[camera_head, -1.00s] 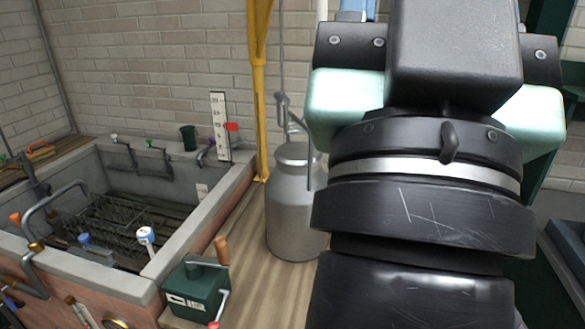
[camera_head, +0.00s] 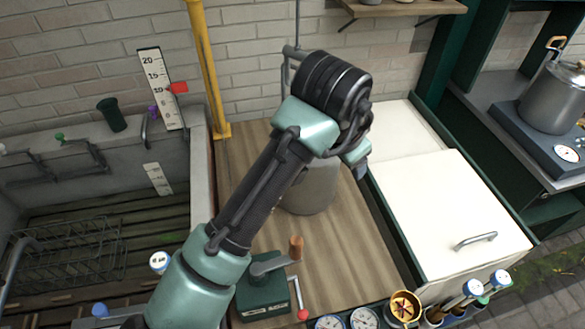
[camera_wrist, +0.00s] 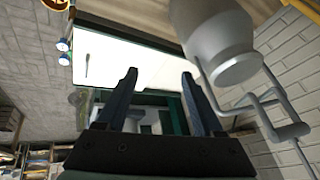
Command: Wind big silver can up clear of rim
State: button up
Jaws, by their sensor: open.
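The big silver can (camera_head: 310,190) stands on the wooden deck, largely hidden behind my arm in the head view. In the wrist view the can (camera_wrist: 215,35) appears neck-down at the upper right, with a grey bail and hook (camera_wrist: 270,105) beside its mouth. My gripper (camera_wrist: 160,73) is open with nothing between its fingers; the can is to the right of the fingers, apart from them. The green winch box (camera_head: 264,290) stands on the deck's front, with a crank and wooden handle (camera_head: 296,247). The stone trough's rim (camera_head: 199,160) is left of the deck.
A yellow post (camera_head: 209,70) rises behind the deck. A scale board with a red marker (camera_head: 160,90) stands at the trough's back. A white-topped cabinet (camera_head: 450,205) is to the right, with a pot (camera_head: 555,95) beyond. Gauges (camera_head: 347,322) line the front edge.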

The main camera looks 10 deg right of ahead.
aim_at(297, 248)
jog(key=s+a+f+g+y, duration=0.1)
jog(key=a+f, duration=0.1)
jog(key=a, duration=0.1)
jog(key=s+a+f+g+y+p, duration=0.1)
jog(key=s+a+f+g, duration=0.1)
jog(key=a, duration=0.1)
jog(key=s+a+f+g+y, duration=0.1)
jog(key=s+a+f, duration=0.1)
jog(key=a, duration=0.1)
jog(key=shift+y, duration=0.4)
jog(key=shift+a+f, duration=0.1)
jog(key=shift+f, duration=0.25)
notch_tip(297, 248, down, 12)
jog(key=p, duration=0.3)
jog(key=shift+f, duration=0.25)
jog(key=shift+c, duration=0.3)
